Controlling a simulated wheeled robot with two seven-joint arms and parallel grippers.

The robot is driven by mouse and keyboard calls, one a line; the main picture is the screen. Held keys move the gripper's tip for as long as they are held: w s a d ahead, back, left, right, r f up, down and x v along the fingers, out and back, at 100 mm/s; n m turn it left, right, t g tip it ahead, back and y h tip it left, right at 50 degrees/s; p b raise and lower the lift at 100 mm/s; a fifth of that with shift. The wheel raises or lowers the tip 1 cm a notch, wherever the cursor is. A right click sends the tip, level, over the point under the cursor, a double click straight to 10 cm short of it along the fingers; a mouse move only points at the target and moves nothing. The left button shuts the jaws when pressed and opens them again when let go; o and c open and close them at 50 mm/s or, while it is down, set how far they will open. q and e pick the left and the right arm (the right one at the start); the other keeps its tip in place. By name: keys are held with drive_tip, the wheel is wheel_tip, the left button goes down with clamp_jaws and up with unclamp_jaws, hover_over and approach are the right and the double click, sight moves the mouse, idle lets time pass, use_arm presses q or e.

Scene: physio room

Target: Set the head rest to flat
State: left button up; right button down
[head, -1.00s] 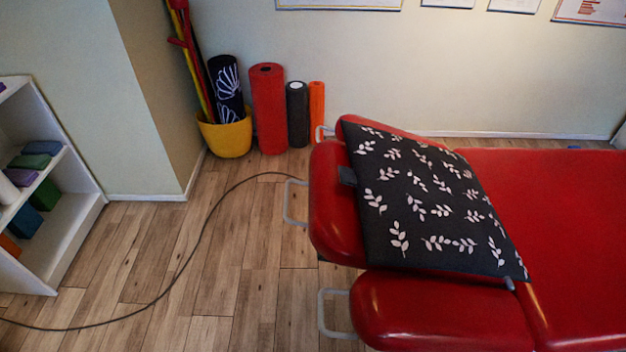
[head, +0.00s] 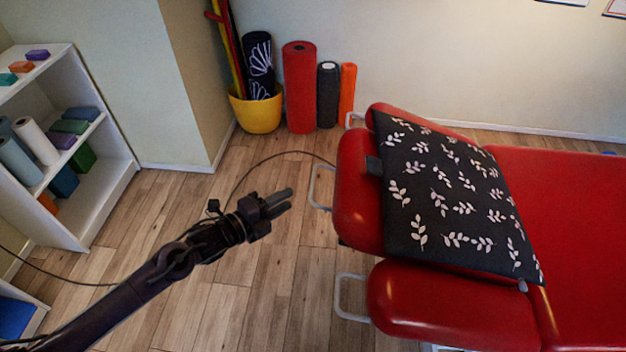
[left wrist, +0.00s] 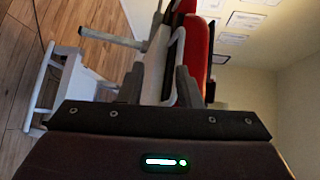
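The red padded head rest (head: 357,200) is at the left end of the treatment table (head: 580,200). Its exact tilt is hard to tell. A dark cushion with white leaf prints (head: 455,205) covers much of it. A pale metal loop handle (head: 320,187) sticks out from its left end. My left gripper (head: 284,202) is just left of this handle, apart from it and empty. In the left wrist view the left gripper (left wrist: 160,88) has its fingers spread, with the handle (left wrist: 174,62) and red padding (left wrist: 196,45) ahead. My right gripper is not in view.
A red side pad (head: 450,305) with its own metal loop (head: 345,297) is in front of the head rest. A white shelf (head: 110,185) stands left. A yellow pot (head: 257,112) and foam rollers (head: 300,88) stand behind. A cable (head: 265,160) crosses the open wooden floor.

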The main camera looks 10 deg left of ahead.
sight(313, 183)
use_arm(q)
drive_tip(key=shift+m+h, duration=0.4)
drive_tip(key=shift+m, duration=0.3)
drive_tip(key=w+d, duration=0.1)
drive_tip(key=d, duration=0.1)
drive_tip(key=w+d+r, duration=0.1)
drive_tip(key=w+d, duration=0.1)
drive_tip(key=w+d+p, duration=0.1)
drive_tip(key=w+d, duration=0.1)
drive_tip(key=shift+d+r, duration=0.3)
drive_tip(key=shift+d, duration=0.1)
